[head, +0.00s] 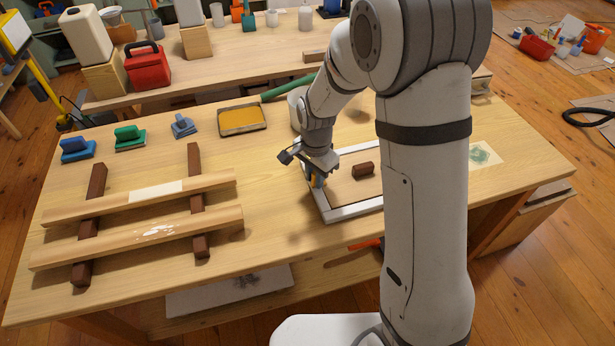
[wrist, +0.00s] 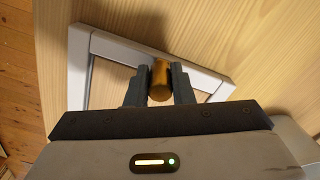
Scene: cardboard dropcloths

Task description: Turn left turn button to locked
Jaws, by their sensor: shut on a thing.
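A white-grey frame (head: 340,214) lies flat on the workbench, partly hidden behind my arm. The left turn button is a small orange-brown piece (wrist: 160,86) at the frame's edge; in the head view it shows as a bit of orange (head: 318,181) under my gripper (head: 314,176). In the wrist view my gripper (wrist: 160,72) has one finger on each side of the button and is shut on it. Which way the button points is hard to tell. The frame (wrist: 115,48) runs behind the fingers.
A dark brown block (head: 363,170) lies inside the frame. Two wooden rails (head: 125,238) rest on dark supports at left. The bench between rails and frame is clear.

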